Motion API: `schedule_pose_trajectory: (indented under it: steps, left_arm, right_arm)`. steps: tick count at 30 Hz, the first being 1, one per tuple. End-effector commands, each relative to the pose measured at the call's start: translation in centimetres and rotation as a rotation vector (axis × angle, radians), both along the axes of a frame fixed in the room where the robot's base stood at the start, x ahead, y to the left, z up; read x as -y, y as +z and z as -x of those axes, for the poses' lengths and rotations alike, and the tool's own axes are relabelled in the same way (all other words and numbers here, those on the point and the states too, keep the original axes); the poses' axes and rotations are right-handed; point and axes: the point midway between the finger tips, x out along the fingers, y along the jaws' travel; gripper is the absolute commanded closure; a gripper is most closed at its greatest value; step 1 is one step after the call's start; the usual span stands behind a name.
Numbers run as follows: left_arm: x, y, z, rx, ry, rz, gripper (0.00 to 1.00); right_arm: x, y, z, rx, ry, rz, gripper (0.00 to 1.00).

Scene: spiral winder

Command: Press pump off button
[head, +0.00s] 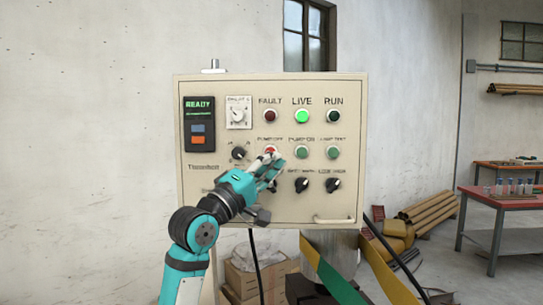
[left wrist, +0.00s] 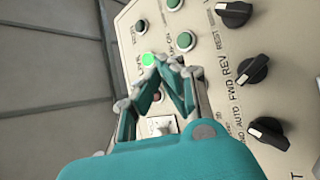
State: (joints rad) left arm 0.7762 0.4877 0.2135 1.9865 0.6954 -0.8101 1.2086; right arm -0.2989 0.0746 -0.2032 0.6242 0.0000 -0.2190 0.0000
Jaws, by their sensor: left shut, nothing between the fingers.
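The cream control panel (head: 225,90) faces me. Its red pump off button (head: 270,149) is under the dark red FAULT lamp (head: 270,116), in the middle row. My left gripper (head: 273,160) is shut and empty, its fingertips right at the lower edge of the red button. I cannot tell whether they touch it. In the left wrist view, the shut fingers (left wrist: 165,66) point at the panel, and the pump off button does not show; the fingers seem to cover it. My right gripper is not in view.
The LIVE lamp (head: 302,116) is lit green. The green pump on button (head: 302,152) is just right of the red one. Black selector knobs (head: 302,185) sit below. A dark READY display (head: 199,124) is at the left. A handle (head: 335,220) is at the panel's lower right.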

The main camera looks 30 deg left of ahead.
Motion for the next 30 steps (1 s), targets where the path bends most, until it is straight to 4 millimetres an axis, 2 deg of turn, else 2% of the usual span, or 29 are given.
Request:
schedule_pose_trajectory:
  steps: [1,4,9,12,16,30]
  left_arm:
    - [-0.4,0.0,-0.7,-0.001,-0.001,0.0,1.0]
    - [-1.2,0.0,-1.9,-0.001,0.0,0.0,1.0]
    - [-2.1,0.1,-3.5,-0.001,-0.001,-0.001,1.0]
    - [-2.5,0.1,-4.1,-0.001,-0.001,0.0,1.0]
    - [-2.7,0.0,-4.5,0.001,0.0,0.0,1.0]
    - [-2.8,0.0,-4.6,0.0,0.0,0.0,1.0]
  right_arm:
    - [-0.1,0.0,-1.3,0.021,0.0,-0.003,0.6]
    - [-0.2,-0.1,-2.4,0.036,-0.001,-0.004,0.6]
    - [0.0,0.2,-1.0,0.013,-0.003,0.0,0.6]
    - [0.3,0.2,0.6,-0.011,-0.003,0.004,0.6]
    - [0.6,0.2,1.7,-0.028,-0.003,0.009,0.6]
    - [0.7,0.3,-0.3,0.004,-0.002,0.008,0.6]
